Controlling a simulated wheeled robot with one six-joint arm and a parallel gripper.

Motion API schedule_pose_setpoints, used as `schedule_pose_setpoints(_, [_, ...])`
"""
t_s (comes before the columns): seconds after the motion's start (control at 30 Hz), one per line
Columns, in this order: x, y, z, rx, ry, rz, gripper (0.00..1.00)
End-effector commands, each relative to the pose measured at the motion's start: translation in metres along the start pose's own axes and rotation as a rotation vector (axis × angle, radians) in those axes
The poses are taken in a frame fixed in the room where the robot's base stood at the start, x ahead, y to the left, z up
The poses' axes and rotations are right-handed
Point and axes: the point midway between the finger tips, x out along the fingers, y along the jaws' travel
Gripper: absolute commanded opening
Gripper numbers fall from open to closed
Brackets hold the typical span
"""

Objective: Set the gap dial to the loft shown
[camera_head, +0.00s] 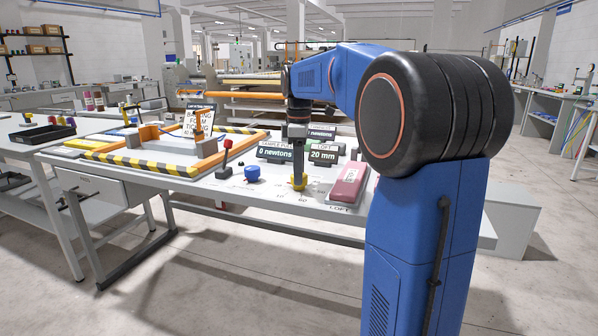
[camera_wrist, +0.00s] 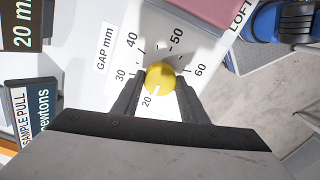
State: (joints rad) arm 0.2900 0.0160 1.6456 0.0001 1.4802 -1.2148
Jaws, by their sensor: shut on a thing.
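The gap dial is a round yellow knob (camera_wrist: 161,76) on a white panel marked "GAP mm", with a printed scale from 20 to 60. A pale mark on the knob lies on the side of the 20. In the head view the knob (camera_head: 299,183) sits at the front of the bench. My gripper (camera_head: 297,172) points straight down over it. In the wrist view my gripper (camera_wrist: 160,86) has its two dark fingers on either side of the knob, shut on it. The loft display (camera_head: 323,153) reads 20 mm; only part of that display (camera_wrist: 21,27) shows in the wrist view.
A pink padded block (camera_head: 349,185) lies right of the dial, by the LOFT label. A blue knob (camera_head: 252,173) and a red-topped lever (camera_head: 226,152) stand to the left. The sample pull display (camera_head: 274,153) reads 0 newtons. A striped frame (camera_head: 145,166) fills the bench's left.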

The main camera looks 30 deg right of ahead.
Motion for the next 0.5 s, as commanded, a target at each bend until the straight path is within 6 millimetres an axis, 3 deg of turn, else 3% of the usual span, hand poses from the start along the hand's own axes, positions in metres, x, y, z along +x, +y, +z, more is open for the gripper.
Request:
schedule_pose_setpoints(0.03, [-0.001, 0.0006, -0.0002, 0.0, 0.001, 0.003, 0.17])
schedule_pose_setpoints(0.07, [-0.001, 0.0007, -0.0002, 0.0, 0.001, 0.003, 0.44])
schedule_pose_setpoints(0.13, [-0.0009, 0.0006, -0.0002, 0.0, 0.001, 0.003, 0.58])
schedule_pose_setpoints(0.5, [-0.0041, 0.0004, -0.0001, 0.001, 0.0, 0.002, 0.58])
